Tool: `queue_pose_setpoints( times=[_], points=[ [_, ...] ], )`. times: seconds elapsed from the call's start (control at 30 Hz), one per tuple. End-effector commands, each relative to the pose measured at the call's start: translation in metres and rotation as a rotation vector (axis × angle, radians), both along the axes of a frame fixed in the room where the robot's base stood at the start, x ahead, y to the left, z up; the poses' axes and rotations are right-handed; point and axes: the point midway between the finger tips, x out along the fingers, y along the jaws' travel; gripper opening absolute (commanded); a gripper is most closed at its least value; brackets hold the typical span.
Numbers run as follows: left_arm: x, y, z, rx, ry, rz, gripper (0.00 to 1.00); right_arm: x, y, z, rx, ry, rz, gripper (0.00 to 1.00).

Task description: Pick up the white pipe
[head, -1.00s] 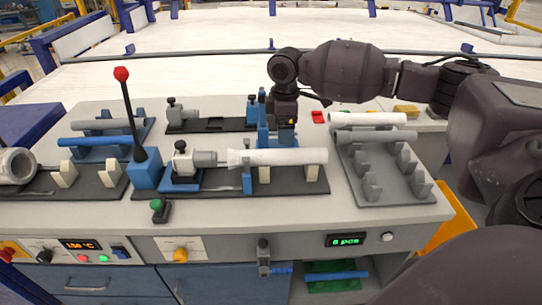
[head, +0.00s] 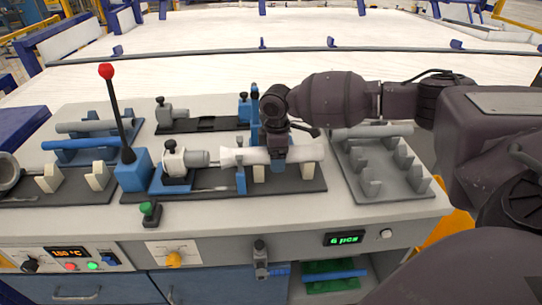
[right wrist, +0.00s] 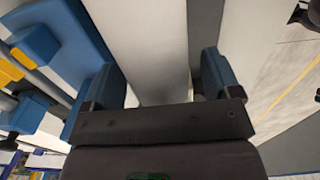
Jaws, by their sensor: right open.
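The white pipe (head: 308,153) lies level in the front fixture, its flared left end at the grey chuck. It rests over small pale supports. My right gripper (head: 281,160) is over the pipe's middle and right part, pointing down. In the right wrist view the open fingers (right wrist: 162,82) stand on either side of the white pipe (right wrist: 142,40), with the pipe between them. I cannot tell whether either finger touches it. My left gripper is not in view.
A grey rack (head: 383,178) with a grey pipe (head: 372,131) stands to the right, partly behind my arm. A lever with a red knob (head: 106,71) rises left of the fixture. Blue and grey pipes lie in a holder (head: 85,143) at the left. A display (head: 347,238) reads 6 pcs.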

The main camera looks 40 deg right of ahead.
Motion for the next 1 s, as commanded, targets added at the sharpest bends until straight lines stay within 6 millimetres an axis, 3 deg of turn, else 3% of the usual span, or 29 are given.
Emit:
queue_pose_setpoints(
  times=[0.2,0.5,0.6,0.87,1.0],
  points=[
    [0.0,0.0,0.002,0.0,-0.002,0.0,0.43,0.0,0.0,0.001,0.0,-0.004,0.0,0.83],
    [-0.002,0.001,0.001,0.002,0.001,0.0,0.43,0.0,0.0,0.0,0.0,-0.002,0.0,0.37],
    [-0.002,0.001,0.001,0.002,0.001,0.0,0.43,0.0,0.0,0.001,0.0,-0.004,0.0,0.26],
    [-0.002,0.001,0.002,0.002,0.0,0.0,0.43,0.0,0.0,0.003,0.0,-0.004,-0.001,0.26],
    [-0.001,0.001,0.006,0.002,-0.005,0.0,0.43,0.001,0.0,0.018,0.0,-0.007,-0.001,0.26]
  ],
)
